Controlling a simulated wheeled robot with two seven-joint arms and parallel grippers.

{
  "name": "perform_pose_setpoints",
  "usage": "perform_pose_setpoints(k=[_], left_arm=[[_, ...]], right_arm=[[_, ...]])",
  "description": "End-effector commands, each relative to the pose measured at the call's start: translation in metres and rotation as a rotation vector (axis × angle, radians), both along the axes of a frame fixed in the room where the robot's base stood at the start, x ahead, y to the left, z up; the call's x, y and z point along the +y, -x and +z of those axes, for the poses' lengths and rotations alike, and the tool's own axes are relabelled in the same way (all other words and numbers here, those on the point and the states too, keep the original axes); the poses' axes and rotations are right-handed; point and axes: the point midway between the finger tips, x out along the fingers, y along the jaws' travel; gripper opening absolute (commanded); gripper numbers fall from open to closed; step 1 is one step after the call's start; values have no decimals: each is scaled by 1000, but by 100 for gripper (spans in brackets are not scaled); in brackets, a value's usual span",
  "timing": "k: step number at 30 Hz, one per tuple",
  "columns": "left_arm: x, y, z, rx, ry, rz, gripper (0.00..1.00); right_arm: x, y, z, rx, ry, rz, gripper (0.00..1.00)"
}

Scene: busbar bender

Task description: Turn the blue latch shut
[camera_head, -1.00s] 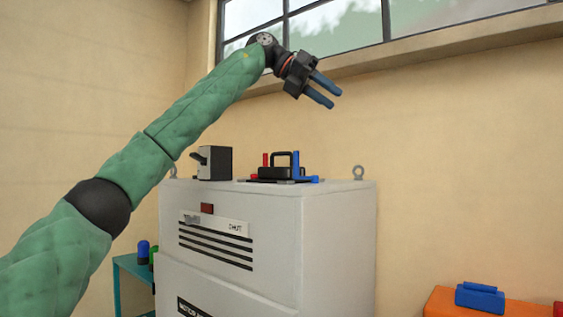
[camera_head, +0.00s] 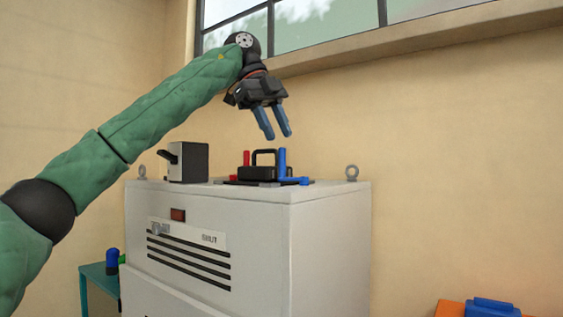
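The blue latch (camera_head: 283,164) stands upright at the right end of a black fixture (camera_head: 257,174) on top of the grey cabinet. A blue foot runs out to the right at its base. My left gripper (camera_head: 272,136) is above the fixture, pointing down, with its two blue fingers apart and nothing between them. Its fingertips are a little above and left of the latch's top in the picture, not visibly touching it. My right gripper is not in view.
A red upright handle (camera_head: 246,159) and a black loop handle stand left of the latch. A grey switch box (camera_head: 188,162) and lifting eyes are on the cabinet top (camera_head: 328,187). A window ledge (camera_head: 400,42) is behind. An orange case (camera_head: 450,309) is at lower right.

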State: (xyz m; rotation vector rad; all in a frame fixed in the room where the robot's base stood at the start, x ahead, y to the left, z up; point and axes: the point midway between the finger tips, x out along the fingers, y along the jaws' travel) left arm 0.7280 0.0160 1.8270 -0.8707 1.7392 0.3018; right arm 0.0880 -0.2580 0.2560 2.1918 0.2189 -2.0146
Motion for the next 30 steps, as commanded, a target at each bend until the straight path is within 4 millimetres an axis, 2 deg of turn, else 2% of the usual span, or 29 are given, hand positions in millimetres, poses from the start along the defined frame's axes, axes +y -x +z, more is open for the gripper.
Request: perform_pose_setpoints(k=[6, 10, 17, 22, 30], left_arm=[[8, 3, -2, 139, -82, 299, 36], [8, 3, -3, 184, -98, 405, 36], [5, 4, -9, 203, -106, 448, 36], [-2, 7, -26, 202, -105, 446, 36], [-14, 11, -57, 202, -104, 447, 36]], right_arm=[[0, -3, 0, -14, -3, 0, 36], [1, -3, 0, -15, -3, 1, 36], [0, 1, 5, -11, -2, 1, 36], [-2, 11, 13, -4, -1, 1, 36], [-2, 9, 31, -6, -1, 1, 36]])
